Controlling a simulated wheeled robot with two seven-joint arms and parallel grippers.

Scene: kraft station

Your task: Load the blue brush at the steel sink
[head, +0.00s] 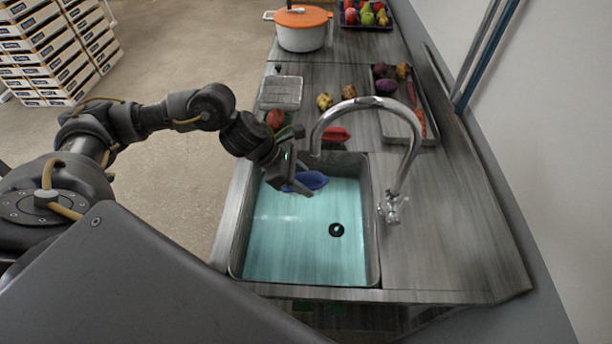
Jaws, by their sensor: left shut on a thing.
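The steel sink (366,262) is set in the grey counter and its basin looks blue-green, with a dark round drain at the bottom. The blue brush (311,180) is at the far end of the basin, partly hidden by my left gripper. My left gripper (296,187) reaches in from the left over the sink's far left corner and is shut on the blue brush. I cannot tell whether the brush touches the basin. My right gripper is not in view.
A curved chrome faucet (413,130) arches over the sink's right edge. Behind the sink are a red item (336,134), a wire rack (281,93), loose vegetables and a tray (395,128) of produce. An orange-lidded pot (303,30) stands farther back. The counter right of the faucet is clear.

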